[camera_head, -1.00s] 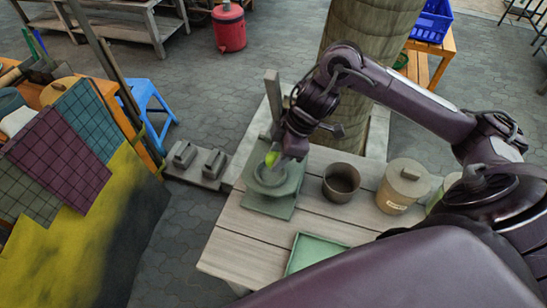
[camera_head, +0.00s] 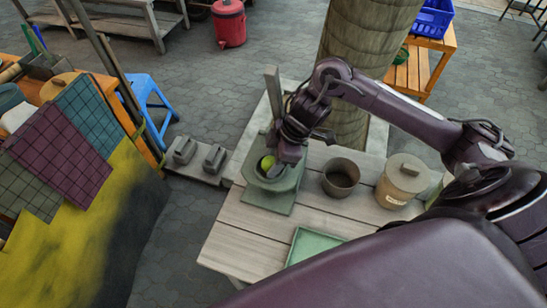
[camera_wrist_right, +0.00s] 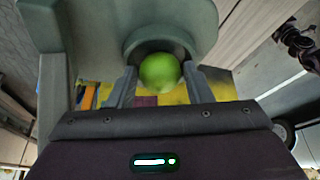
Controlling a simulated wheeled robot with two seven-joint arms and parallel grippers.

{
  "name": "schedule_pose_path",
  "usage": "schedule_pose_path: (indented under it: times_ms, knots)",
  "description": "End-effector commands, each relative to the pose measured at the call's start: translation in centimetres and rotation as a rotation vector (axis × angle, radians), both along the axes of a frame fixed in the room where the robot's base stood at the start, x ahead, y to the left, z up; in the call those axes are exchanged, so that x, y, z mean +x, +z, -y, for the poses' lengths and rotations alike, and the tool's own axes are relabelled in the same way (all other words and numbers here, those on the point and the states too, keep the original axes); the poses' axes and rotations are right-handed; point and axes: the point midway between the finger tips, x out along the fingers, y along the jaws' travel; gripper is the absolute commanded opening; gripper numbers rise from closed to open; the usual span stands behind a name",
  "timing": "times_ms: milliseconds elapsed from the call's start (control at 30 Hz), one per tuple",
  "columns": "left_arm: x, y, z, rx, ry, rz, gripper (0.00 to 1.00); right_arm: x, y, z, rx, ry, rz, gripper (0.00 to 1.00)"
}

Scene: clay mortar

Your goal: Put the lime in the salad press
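The lime (camera_head: 267,163) is a round green fruit in the head view, at the mouth of the grey-green salad press (camera_head: 270,198). My right gripper (camera_head: 285,158) reaches down to the press from above and to the right. In the right wrist view the lime (camera_wrist_right: 160,72) sits between the two fingertips (camera_wrist_right: 160,80), which appear to touch it on both sides. The round bowl of the press (camera_wrist_right: 160,42) is right behind the lime there. How deep the lime sits in the bowl is not clear. My left gripper is not in view.
A dark open pot (camera_head: 340,178) and a lidded tan canister (camera_head: 400,184) stand right of the press on the wooden table (camera_head: 240,240). A green tray (camera_head: 312,244) lies near the front.

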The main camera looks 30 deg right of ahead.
Motion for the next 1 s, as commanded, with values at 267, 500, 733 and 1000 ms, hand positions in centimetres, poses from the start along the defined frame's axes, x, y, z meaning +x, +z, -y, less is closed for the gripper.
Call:
schedule_pose_path:
  times_ms: [267, 500, 733, 1000]
  knots:
    - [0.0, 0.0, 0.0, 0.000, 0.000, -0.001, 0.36, -0.1, 1.1, 0.4, -0.002, 0.000, 0.002, 0.60]
    - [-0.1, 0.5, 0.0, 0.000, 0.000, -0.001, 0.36, -0.9, 5.9, 2.2, -0.007, 0.000, 0.005, 0.60]
    - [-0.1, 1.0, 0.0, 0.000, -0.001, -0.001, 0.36, -1.6, 9.8, 3.6, -0.004, -0.001, 0.004, 0.60]
    - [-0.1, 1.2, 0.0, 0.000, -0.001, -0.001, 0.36, -2.0, 11.4, 4.2, 0.000, 0.000, -0.001, 0.60]
